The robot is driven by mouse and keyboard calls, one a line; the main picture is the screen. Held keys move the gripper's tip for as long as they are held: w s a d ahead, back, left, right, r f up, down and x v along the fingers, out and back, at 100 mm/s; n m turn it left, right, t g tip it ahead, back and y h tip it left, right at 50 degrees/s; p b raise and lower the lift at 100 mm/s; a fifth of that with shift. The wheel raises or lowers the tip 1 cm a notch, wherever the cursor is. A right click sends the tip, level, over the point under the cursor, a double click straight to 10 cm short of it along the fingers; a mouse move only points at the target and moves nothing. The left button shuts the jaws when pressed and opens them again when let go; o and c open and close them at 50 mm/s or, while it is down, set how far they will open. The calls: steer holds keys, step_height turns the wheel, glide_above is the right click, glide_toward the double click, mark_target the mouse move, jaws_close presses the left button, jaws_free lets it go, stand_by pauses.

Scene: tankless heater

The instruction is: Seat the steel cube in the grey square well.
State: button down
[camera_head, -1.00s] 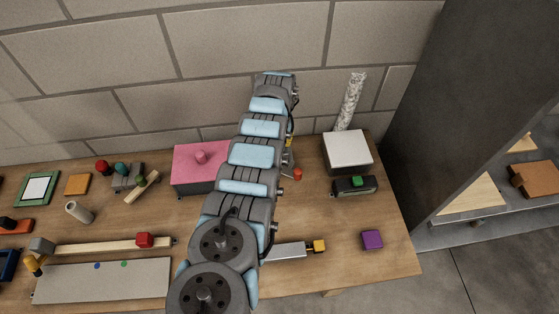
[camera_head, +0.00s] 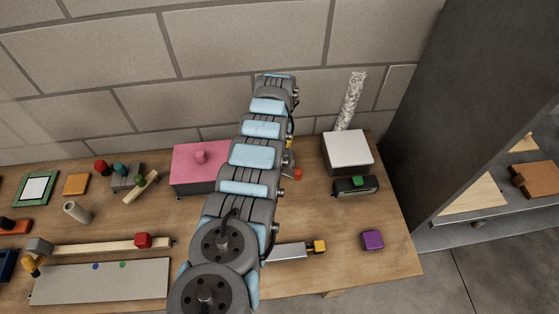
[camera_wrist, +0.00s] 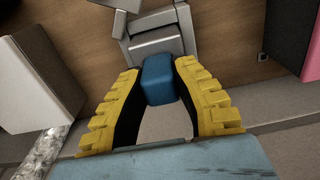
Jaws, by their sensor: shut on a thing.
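The cube sits between the fingertips. Just beyond it is a grey fixture with a square frame (camera_wrist: 155,26), which I take to be the grey square well. The cube overlaps the near side of the fixture in the picture. I cannot tell whether the two touch or how deep the cube is. In the head view my arm hides the gripper, the cube and most of the fixture.
A pink box (camera_head: 198,178) with a knob stands left of my arm. A white-topped box (camera_head: 348,150) stands to the right, with a dark block with a green button (camera_head: 356,187) before it. A red knob (camera_head: 297,174) is close beside my arm. A brick wall rises behind.

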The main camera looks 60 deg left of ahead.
steer(key=shift+f+b, duration=2)
steer(key=shift+f, duration=0.15)
stand_by(2.3)
steer(key=c, duration=0.9)
jaws_free()
steer(key=shift+r, duration=0.1)
steer(key=shift+w+a+r, duration=0.1)
steer(key=shift+r, duration=0.6)
step_height(320, 180, up, 10)
steer(key=shift+r, duration=0.25)
